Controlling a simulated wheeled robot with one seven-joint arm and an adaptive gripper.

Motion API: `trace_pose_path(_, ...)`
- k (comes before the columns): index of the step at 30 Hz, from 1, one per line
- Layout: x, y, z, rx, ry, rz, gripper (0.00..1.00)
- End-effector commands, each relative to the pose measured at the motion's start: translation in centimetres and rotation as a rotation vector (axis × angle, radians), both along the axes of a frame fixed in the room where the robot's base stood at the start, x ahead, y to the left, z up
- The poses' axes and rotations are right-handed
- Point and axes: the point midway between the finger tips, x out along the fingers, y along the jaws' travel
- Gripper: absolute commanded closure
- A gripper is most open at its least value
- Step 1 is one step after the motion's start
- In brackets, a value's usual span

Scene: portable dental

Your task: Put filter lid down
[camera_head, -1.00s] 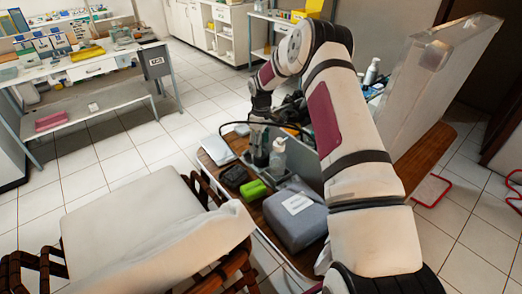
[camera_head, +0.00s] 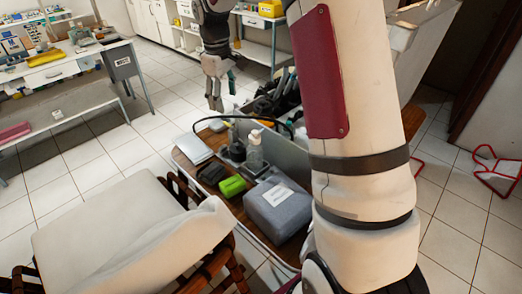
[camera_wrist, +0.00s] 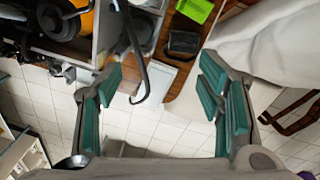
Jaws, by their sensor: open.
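My gripper (camera_head: 218,97) hangs open and empty above the far end of the wooden table. In the wrist view a black round part with an orange side (camera_wrist: 62,18) shows at the upper left.
A bright green box (camera_head: 232,187), a black box (camera_head: 211,173) and a grey case (camera_head: 278,208) sit on the table (camera_head: 185,148). A black hose (camera_wrist: 137,60) arches close by. A cushioned chair (camera_head: 110,235) stands at the left.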

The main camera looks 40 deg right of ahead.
Motion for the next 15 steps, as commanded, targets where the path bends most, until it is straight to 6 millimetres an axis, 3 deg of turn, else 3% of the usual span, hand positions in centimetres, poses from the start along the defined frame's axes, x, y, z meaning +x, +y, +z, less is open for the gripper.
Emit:
trace_pose_path(1, -1.6, 1.0, 2.2, -0.012, -0.019, -0.015, 0.39)
trace_pose_path(6, -7.0, 3.8, 7.2, -0.025, -0.076, -0.089, 0.39)
trace_pose_path(15, -18.2, 7.7, 12.2, 0.001, -0.185, -0.233, 0.39)
